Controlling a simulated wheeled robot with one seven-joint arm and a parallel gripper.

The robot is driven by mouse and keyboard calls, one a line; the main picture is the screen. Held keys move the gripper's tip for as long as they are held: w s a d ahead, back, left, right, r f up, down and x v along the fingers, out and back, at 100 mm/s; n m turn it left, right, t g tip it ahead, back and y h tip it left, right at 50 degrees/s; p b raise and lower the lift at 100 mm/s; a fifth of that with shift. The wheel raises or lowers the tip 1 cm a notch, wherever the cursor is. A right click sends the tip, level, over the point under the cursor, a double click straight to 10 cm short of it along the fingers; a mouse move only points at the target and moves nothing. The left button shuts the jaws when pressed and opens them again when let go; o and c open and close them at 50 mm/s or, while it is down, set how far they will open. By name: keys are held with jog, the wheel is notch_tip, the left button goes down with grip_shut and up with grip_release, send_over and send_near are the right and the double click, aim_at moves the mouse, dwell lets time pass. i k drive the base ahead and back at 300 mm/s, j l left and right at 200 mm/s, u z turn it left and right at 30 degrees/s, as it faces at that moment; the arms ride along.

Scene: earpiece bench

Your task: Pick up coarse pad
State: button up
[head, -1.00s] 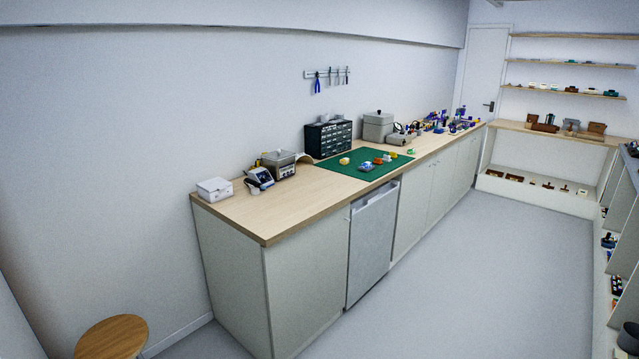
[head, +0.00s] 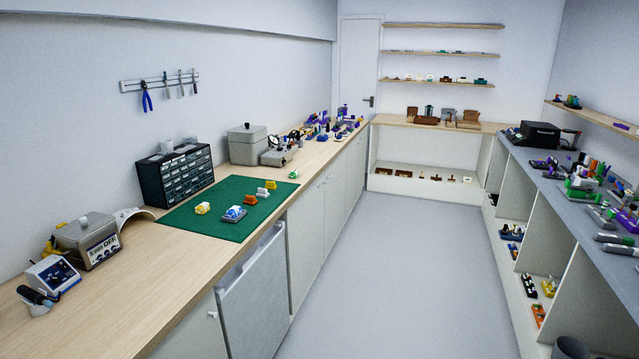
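I cannot make out for sure which object is the coarse pad. Several small items lie on the green mat (head: 187,222) on the left bench: a yellow-and-white piece (head: 203,208), a blue-and-white piece on a grey base (head: 234,213), an orange piece (head: 250,200), a white piece (head: 262,192) and a yellow piece (head: 271,185). They are too small to read in detail. My gripper is not in view.
The wooden bench (head: 110,310) runs along the left wall, with a drawer cabinet (head: 175,175), a lidded bath (head: 88,240) and a soldering-type unit (head: 52,275). A crowded grey counter (head: 560,195) stands right. The floor (head: 400,270) between is clear.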

aim_at(250, 201)
jog(key=i+j+z, duration=0.15)
jog(key=i+z, duration=0.2)
jog(key=i, duration=1.25)
jog(key=i+u, duration=0.4)
jog(key=i+l+u, duration=0.2)
jog(key=i+u, duration=0.4)
jog(key=u, duration=0.3)
jog(key=i+u, duration=0.15)
jog(key=u, duration=0.3)
jog(key=i+u, duration=0.2)
jog(key=u, duration=0.25)
jog(key=i+l+u, duration=0.1)
jog(key=u, duration=0.4)
jog(key=i+l+u, duration=0.1)
jog(key=l+u, duration=0.15)
jog(key=u, duration=0.2)
jog(key=i+l+u, duration=0.2)
jog(key=u, duration=0.15)
jog(key=i+l+u, duration=0.3)
jog(key=k, duration=0.1)
